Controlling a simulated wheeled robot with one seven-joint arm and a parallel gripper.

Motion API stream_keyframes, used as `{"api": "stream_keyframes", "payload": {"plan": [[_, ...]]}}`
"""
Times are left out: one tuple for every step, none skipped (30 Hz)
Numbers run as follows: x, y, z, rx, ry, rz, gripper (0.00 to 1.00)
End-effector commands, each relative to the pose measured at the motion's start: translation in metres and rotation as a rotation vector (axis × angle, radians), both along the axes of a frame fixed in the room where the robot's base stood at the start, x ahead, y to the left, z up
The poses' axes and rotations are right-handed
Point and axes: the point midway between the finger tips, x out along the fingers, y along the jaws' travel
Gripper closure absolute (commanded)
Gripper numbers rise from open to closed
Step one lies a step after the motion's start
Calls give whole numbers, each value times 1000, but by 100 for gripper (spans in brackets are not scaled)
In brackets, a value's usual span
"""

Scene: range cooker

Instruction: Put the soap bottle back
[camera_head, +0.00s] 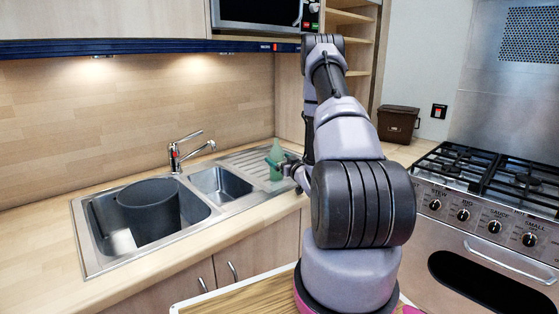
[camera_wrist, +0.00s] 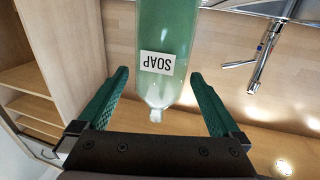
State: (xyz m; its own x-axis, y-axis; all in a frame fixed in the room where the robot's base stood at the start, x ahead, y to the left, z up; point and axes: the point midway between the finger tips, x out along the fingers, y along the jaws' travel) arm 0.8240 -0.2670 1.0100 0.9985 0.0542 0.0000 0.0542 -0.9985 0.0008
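The soap bottle (camera_head: 278,150) is pale green and stands upright on the ribbed drainboard beside the sink. My gripper (camera_head: 276,166) reaches it from the right and partly hides it. In the wrist view the soap bottle (camera_wrist: 165,32) appears upside down, with a white label reading SOAP and its narrow top pointing down the picture. My gripper's green fingers (camera_wrist: 159,74) are spread on either side of the bottle, with a visible gap on each side. The gripper is open and holds nothing.
The sink (camera_head: 90,235) has a dark grey pot (camera_head: 150,210) in its large basin. A chrome faucet (camera_head: 178,155) stands behind the basins. A brown box (camera_head: 397,123) sits on the counter near the stove (camera_head: 490,178). Open shelves (camera_head: 350,45) rise behind my arm.

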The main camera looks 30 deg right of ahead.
Motion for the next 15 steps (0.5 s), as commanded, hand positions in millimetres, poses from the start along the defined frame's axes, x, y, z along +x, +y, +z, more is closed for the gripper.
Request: {"api": "stream_keyframes", "payload": {"plan": [[0, 0, 0, 0, 0, 0, 0], [0, 0, 0, 0, 0, 0, 0], [0, 0, 0, 0, 0, 0, 0], [0, 0, 0, 0, 0, 0, 0], [0, 0, 1, 0, 0, 0, 0], [0, 0, 2, 0, 0, 0, 0], [0, 0, 4, 0, -1, 1, 0], [-4, -1, 3, 1, 2, -2, 0], [-9, -2, 2, 2, 3, -3, 0], [-13, -2, 2, 2, 3, -4, 0], [-18, -3, 2, 2, 3, -5, 0], [-26, -3, 2, 4, 4, -5, 0], [-33, -4, 2, 4, 3, -6, 0], [-40, -4, 2, 4, 4, -5, 0], [-49, -5, 2, 4, 3, -6, 0]]}}
